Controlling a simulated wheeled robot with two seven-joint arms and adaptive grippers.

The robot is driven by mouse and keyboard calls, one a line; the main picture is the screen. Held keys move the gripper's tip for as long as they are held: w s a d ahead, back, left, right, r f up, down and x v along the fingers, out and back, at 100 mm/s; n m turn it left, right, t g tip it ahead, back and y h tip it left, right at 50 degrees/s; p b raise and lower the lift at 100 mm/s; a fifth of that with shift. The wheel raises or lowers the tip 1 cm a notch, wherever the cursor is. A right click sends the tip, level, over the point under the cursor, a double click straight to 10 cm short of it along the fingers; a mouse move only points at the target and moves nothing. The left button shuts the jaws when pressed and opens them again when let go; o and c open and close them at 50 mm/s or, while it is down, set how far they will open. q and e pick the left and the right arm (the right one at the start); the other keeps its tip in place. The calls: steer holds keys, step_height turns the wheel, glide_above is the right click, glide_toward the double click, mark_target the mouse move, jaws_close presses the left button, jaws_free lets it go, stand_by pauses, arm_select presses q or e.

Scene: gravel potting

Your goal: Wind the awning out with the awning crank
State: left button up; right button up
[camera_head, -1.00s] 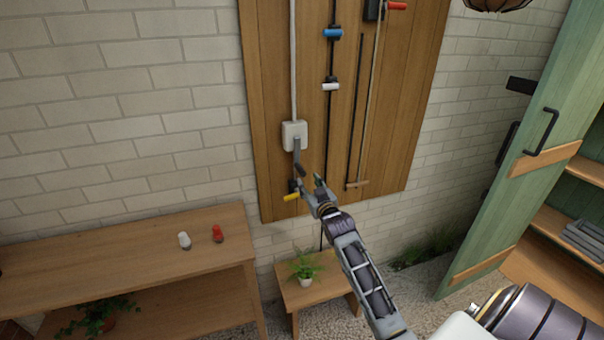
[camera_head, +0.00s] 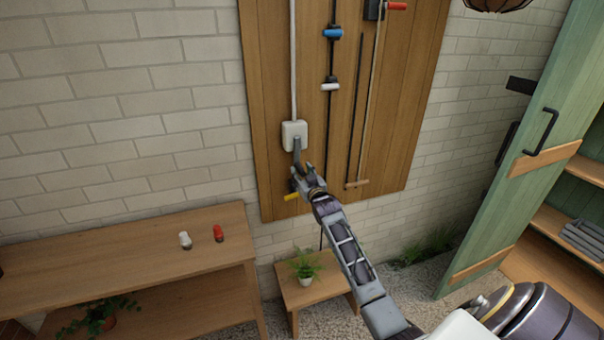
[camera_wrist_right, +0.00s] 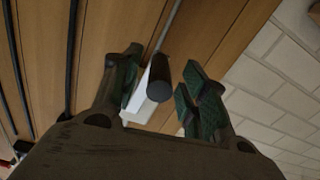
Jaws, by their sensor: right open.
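On the wooden board, a white gearbox (camera_head: 294,134) sits at the lower end of a pale rod, with a grey crank arm (camera_head: 297,150) hanging from it. This looks like the awning crank; no awning is in view. My right gripper (camera_head: 302,174) is at the lower end of the arm and covers the grip there. In the right wrist view, the dark round crank handle (camera_wrist_right: 160,80) lies between the two open fingers (camera_wrist_right: 162,90), seen end-on, with the white gearbox (camera_wrist_right: 148,103) behind it. I cannot tell whether either finger touches it. My left gripper is not in view.
A yellow handle (camera_head: 291,197) is close below my right gripper. Blue (camera_head: 332,34), white (camera_head: 330,86) and red (camera_head: 397,6) handles are higher on the board. A bench (camera_head: 120,262) stands left, a plant stool (camera_head: 313,292) below, an open green door (camera_head: 535,150) right.

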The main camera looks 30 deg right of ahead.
steer(key=shift+w, duration=0.25)
jaws_close()
stand_by(0.3)
